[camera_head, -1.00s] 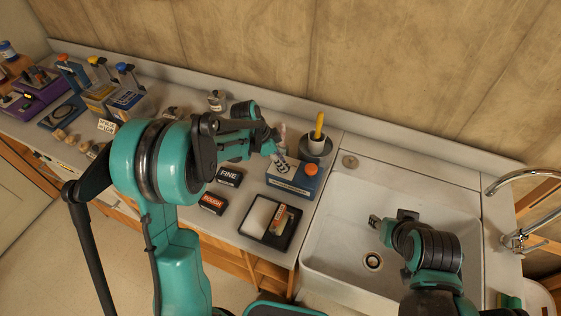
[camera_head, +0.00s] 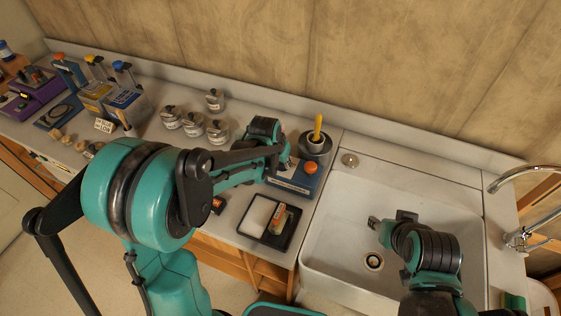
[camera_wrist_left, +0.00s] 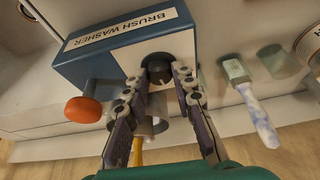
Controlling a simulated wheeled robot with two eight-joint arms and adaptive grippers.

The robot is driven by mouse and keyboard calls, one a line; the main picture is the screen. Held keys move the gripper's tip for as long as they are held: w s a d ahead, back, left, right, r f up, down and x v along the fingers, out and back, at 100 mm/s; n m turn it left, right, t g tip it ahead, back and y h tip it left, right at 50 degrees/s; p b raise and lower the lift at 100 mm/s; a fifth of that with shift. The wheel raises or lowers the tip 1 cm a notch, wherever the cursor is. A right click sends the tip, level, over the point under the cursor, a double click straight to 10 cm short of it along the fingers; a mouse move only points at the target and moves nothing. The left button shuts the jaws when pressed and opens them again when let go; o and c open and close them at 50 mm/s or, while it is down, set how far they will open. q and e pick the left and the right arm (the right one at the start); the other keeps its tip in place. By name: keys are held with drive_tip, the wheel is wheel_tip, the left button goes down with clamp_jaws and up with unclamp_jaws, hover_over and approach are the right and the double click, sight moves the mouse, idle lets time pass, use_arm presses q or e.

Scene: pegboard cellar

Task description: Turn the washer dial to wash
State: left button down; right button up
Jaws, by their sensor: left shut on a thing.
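The brush washer (camera_head: 292,187) is a blue-and-white box on the counter, left of the sink, with an orange knob (camera_head: 311,167). In the left wrist view the washer (camera_wrist_left: 92,62) shows its BRUSH WASHER label and the orange knob (camera_wrist_left: 83,109). Its black dial (camera_wrist_left: 157,70) sits between the fingertips of my left gripper (camera_wrist_left: 158,82), which is shut on it. In the head view my left gripper (camera_head: 282,158) is over the washer and hides the dial. I cannot read the dial's setting. My right gripper (camera_head: 376,223) is over the sink, its finger opening unclear.
A pot with a yellow-handled tool (camera_head: 316,142) stands behind the washer. A black tray (camera_head: 268,222) lies in front of it. Several lidded jars (camera_head: 194,126) stand to the left. The white sink (camera_head: 340,200) and its tap (camera_head: 520,235) are at the right.

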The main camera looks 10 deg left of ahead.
use_arm(q)
drive_tip(key=n, duration=0.1)
drive_tip(key=n+y, duration=0.1)
drive_tip(key=n, duration=0.2)
drive_tip(key=shift+d+n+y, duration=0.25)
drive_tip(key=shift+n+y, duration=0.05)
drive_tip(key=shift+y, duration=0.1)
drive_tip(key=n, duration=0.2)
drive_tip(key=n+y+b, duration=0.1)
drive_tip(key=n, duration=0.1)
drive_tip(key=shift+w+d+n+g+y, duration=0.1)
drive_tip(key=shift+d+n+g+y, duration=0.05)
drive_tip(key=shift+n+g+y, duration=0.2)
drive_tip(key=shift+n, duration=0.25)
drive_tip(key=c, duration=1.3)
unclamp_jaws()
drive_tip(key=shift+o, duration=0.2)
drive_tip(key=shift+r, duration=0.1)
drive_tip(key=v, duration=1.1)
drive_tip(key=shift+r, duration=0.35)
drive_tip(key=shift+d, duration=0.15)
